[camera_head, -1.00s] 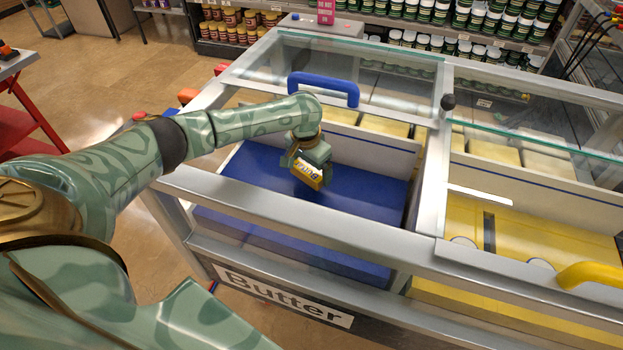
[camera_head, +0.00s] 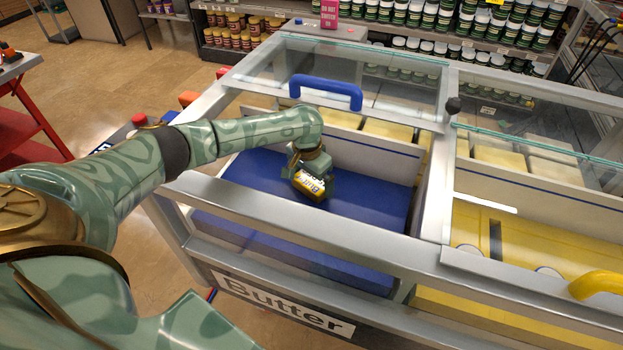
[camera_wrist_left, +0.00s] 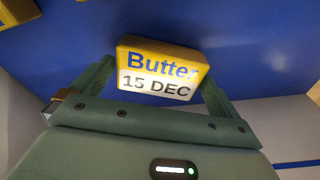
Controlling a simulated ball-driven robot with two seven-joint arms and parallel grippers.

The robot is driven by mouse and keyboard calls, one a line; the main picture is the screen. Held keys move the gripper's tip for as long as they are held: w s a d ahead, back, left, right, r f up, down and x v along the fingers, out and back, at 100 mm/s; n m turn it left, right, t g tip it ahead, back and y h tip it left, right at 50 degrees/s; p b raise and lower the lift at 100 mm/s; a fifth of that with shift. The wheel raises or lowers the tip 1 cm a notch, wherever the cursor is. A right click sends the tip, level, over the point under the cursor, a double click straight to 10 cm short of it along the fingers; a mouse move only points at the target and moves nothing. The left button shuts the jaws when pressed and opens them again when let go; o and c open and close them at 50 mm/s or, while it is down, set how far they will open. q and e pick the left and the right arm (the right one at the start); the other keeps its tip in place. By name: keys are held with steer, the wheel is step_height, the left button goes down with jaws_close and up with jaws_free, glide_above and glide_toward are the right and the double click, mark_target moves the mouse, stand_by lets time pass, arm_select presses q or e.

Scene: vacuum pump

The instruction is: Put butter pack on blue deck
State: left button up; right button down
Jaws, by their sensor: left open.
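The yellow butter pack (camera_head: 309,185), with a white label band, is at the blue deck (camera_head: 365,205) inside the left bay of the glass-topped case. It also shows in the left wrist view (camera_wrist_left: 162,71), its text reading "Butter 15 DEC". My left gripper (camera_head: 312,180) is low over the deck, its open fingers on either side of the pack; in the left wrist view the fingers (camera_wrist_left: 155,85) flank its ends. The pack appears to rest on the deck, but its underside is hidden. My right gripper is not in view.
A metal frame rail (camera_head: 290,215) runs in front of the bay, and a blue handle (camera_head: 326,90) stands on the glass lid (camera_head: 385,80) behind. A white divider (camera_head: 375,155) with yellow packs behind it borders the deck. The yellow bay (camera_head: 530,240) is at the right. Bare deck surrounds the pack.

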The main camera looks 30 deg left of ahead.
mark_target(308, 183)
arm_select(q)
step_height(308, 183, up, 11)
steer(key=s+p, duration=0.1)
steer(key=p, duration=0.4)
steer(key=shift+s, duration=0.15)
stand_by(0.7)
